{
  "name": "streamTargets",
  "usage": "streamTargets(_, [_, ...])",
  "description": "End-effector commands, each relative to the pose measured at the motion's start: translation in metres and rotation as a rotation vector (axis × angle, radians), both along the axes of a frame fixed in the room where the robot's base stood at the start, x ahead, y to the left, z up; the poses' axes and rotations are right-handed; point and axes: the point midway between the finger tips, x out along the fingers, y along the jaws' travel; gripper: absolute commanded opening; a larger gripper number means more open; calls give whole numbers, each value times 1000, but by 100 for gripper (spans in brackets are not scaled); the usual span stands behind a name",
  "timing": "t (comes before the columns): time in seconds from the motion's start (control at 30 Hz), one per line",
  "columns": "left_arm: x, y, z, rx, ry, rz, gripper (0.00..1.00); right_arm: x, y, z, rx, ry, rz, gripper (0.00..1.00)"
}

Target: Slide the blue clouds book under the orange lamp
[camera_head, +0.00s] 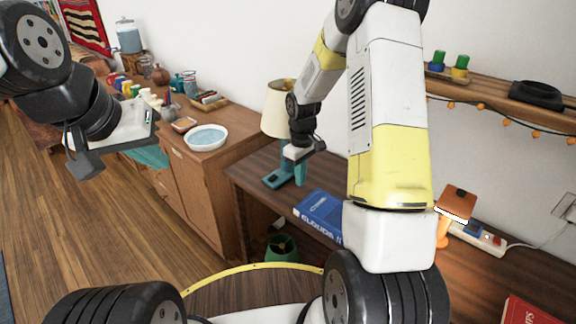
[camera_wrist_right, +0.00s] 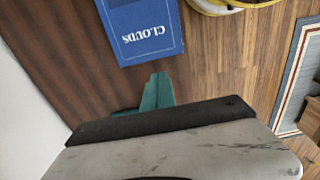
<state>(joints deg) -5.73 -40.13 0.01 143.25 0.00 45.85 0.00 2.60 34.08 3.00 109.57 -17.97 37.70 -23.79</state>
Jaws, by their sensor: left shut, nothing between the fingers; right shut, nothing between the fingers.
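The blue clouds book (camera_head: 318,208) lies flat on the dark wooden desk near its front edge. My right arm hides its right end. In the right wrist view the book (camera_wrist_right: 145,28) shows its "CLOUDS" lettering ahead of my fingertips. The orange lamp (camera_head: 457,203) stands further right on the desk, its lower part partly hidden by my arm. My right gripper (camera_head: 300,175) is shut and empty, low over the desk left of the book; its teal fingers (camera_wrist_right: 158,90) are apart from the book. My left gripper (camera_head: 150,156) is shut and empty, away at the left.
A cream-shaded lamp (camera_head: 277,108) stands behind my right gripper. A power strip (camera_head: 478,236) lies beside the orange lamp, and a red book (camera_head: 527,311) is at lower right. A cabinet with a white bowl (camera_head: 206,138) is left of the desk. A green object (camera_head: 282,247) is below the desk edge.

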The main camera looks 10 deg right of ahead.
Motion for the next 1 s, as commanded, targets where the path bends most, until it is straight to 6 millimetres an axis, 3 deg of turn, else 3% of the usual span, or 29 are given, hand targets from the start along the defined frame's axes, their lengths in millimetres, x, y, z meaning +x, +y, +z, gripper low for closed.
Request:
streamTargets(0.2, [0,0,0,0,0,0,0,-1,0,-43,1,4,-1,0])
streamTargets(0.4, [0,0,0,0,0,0,0,-1,0,-69,0,2,-1,0])
streamTargets(0.6, [0,0,0,0,0,0,0,0,0,-78,1,-1,-2,0])
streamTargets(1.0, [0,0,0,0,0,0,0,0,0,-78,0,0,-3,0])
